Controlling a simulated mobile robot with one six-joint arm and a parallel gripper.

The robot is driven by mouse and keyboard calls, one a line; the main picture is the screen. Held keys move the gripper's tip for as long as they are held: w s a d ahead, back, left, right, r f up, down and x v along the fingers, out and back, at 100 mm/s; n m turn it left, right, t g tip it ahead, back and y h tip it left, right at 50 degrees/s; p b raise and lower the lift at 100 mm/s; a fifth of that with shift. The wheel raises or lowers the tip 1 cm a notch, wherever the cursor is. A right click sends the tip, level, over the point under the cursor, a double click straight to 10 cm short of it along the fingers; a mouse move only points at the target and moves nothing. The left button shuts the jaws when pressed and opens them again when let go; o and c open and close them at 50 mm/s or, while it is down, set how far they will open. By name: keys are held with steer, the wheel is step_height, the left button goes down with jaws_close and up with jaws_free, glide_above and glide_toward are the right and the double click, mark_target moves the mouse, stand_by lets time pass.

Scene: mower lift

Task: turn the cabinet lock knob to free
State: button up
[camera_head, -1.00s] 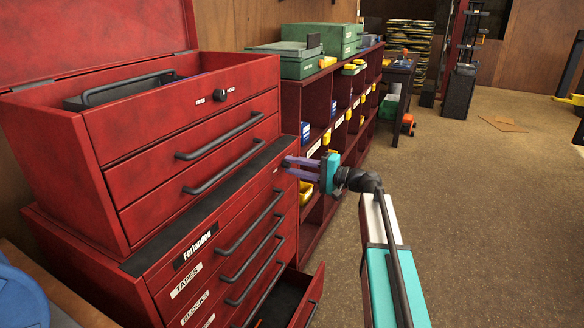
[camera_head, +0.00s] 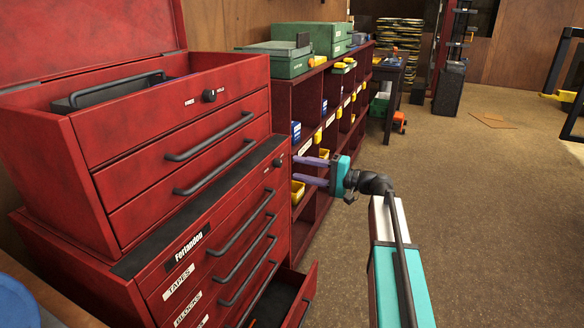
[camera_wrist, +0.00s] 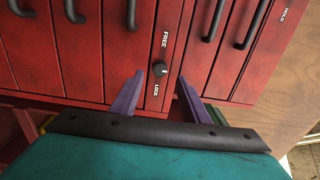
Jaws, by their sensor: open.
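The dark cabinet lock knob (camera_wrist: 159,68) sits on the red cabinet front between the words FREE and LOCK. It carries a small pale mark on the side towards LOCK. In the head view the knob (camera_head: 278,162) is at the upper right corner of the lower cabinet. My gripper (camera_head: 295,170) is open and empty, with its purple fingers pointing at the cabinet just right of the knob. In the wrist view the fingers (camera_wrist: 160,76) stand either side of the knob, with no visible contact; the remaining depth gap is unclear.
A second knob (camera_head: 209,95) marked FREE and HOLD is on the upper red chest (camera_head: 90,130). A lower drawer (camera_head: 302,295) stands open below my gripper. Red shelving (camera_head: 285,100) with bins stands behind. The floor (camera_head: 480,200) to the right is clear.

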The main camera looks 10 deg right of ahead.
steer(key=v, duration=0.8)
steer(key=shift+f, duration=0.1)
steer(key=s+a+f+n+g+h, duration=0.1)
steer(key=s+a+f+g+h, duration=0.3)
steer(key=f, duration=0.8)
steer(key=s+a+f+n+g+h, duration=0.15)
steer(key=s+a+f, duration=0.3)
steer(key=f, duration=0.65)
steer(key=s+a+f+n+g+h, duration=0.1)
steer(key=s+a+f+g+h, duration=0.4)
steer(key=f, duration=0.7)
steer(key=s+d+f+n+g+h, duration=0.2)
steer(key=s+f+n+g+h, duration=0.25)
steer(key=s+f, duration=2.45)
steer(key=s+r+m+g+p, duration=0.1)
steer(key=s+r+p, duration=0.3)
steer(key=r+p, duration=0.8)
step_height(320, 180, up, 3)
steer(key=shift+a+p, duration=0.2)
steer(key=shift+p, duration=0.15)
